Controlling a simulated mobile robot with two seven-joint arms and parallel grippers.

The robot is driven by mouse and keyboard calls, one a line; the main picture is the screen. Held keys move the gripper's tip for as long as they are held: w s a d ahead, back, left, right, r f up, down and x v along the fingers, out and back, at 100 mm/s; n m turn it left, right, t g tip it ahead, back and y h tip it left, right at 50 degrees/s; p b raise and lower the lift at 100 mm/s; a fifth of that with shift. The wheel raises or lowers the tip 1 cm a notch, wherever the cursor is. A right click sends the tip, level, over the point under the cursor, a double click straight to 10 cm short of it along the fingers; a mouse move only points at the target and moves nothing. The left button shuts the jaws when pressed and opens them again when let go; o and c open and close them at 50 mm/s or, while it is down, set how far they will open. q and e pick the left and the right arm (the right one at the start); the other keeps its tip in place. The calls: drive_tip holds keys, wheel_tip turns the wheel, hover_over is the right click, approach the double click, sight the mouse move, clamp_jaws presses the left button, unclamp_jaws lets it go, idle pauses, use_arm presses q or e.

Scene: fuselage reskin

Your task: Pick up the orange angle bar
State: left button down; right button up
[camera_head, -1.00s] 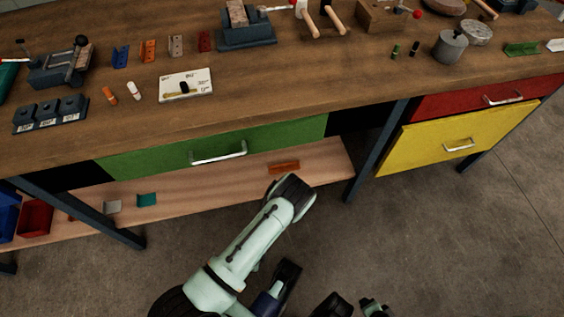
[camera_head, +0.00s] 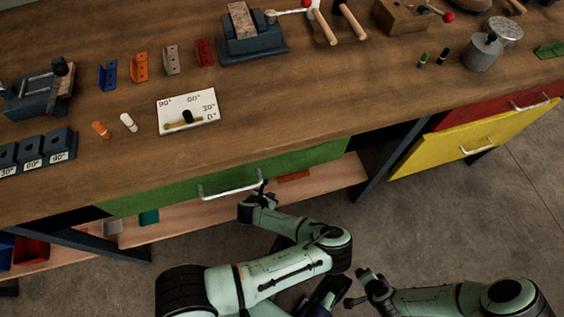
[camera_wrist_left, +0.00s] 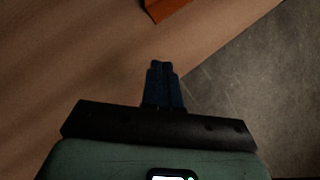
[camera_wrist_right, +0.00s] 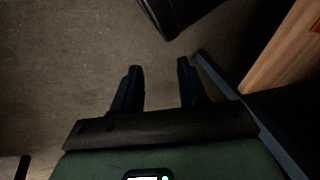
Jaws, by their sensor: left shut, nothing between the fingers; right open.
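An orange angle piece (camera_head: 293,175) lies on the lower shelf under the green drawer; its top edge is partly hidden by the drawer. An orange piece also shows at the top edge of the left wrist view (camera_wrist_left: 166,8), cut off by the frame. Another orange angle bracket with holes (camera_head: 140,67) stands on the bench top. My left gripper (camera_head: 263,188) is shut and empty, by the green drawer's handle and left of the shelf piece. In the left wrist view its fingertips (camera_wrist_left: 160,64) are together, short of the orange piece. My right gripper (camera_head: 355,288) is open and empty over the floor.
The green drawer (camera_head: 310,165) with its metal handle (camera_head: 232,190) overhangs the shelf (camera_head: 190,225). A dark bench leg (camera_head: 378,172) stands right of the shelf. Teal (camera_head: 149,217) and grey (camera_head: 112,227) pieces lie at the shelf's left. The yellow drawer (camera_head: 440,150) sticks out.

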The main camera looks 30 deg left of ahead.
use_arm(q)
drive_tip(key=shift+w, duration=0.3)
drive_tip(key=b, duration=0.3)
hover_over(285, 178)
drive_tip(key=shift+s, duration=0.35)
drive_tip(key=shift+w+a+f+b, duration=0.1)
drive_tip(key=shift+w+f+b, duration=0.2)
drive_tip(key=shift+b, duration=0.25)
drive_tip(key=shift+f, duration=0.35)
drive_tip(key=shift+s+f, duration=0.1)
drive_tip(key=shift+f, duration=0.05)
use_arm(e)
drive_tip(key=s+d+f+g, duration=0.1)
drive_tip(key=s+f+g, duration=0.1)
drive_tip(key=s+f, duration=0.4)
drive_tip(key=shift+s+d+f, duration=0.15)
drive_tip(key=shift+s+f, duration=0.05)
drive_tip(key=shift+s, duration=0.1)
